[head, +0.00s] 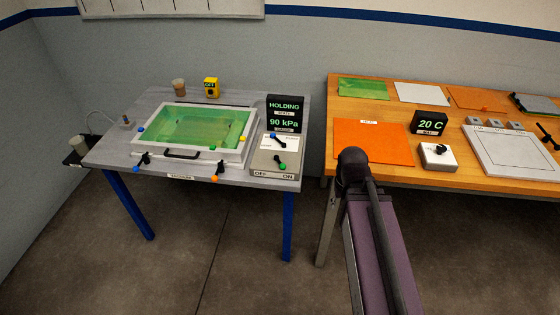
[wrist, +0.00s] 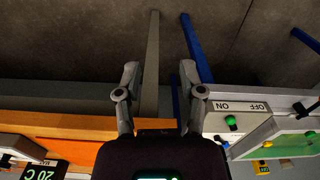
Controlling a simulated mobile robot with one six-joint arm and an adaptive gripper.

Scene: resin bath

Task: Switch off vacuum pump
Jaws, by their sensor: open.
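A grey control box (head: 262,160) stands at the right front corner of the grey table, its front edge marked OFF at left and ON at right. Its green-knobbed lever (head: 281,166) leans toward ON. In the wrist view, which is upside down, the box (wrist: 255,122) and green knob (wrist: 230,120) lie right of my gripper (wrist: 158,72). My gripper is open and empty, apart from the box. The head view does not show the fingers.
A framed green bath (head: 246,161) with clamps and a handle fills the grey table's middle. A yellow box (head: 211,86) reading OFF and a brown cup (head: 179,86) stand behind it. An orange table (head: 340,168) with a 20 C display (head: 430,122) stands right. A gap separates the tables.

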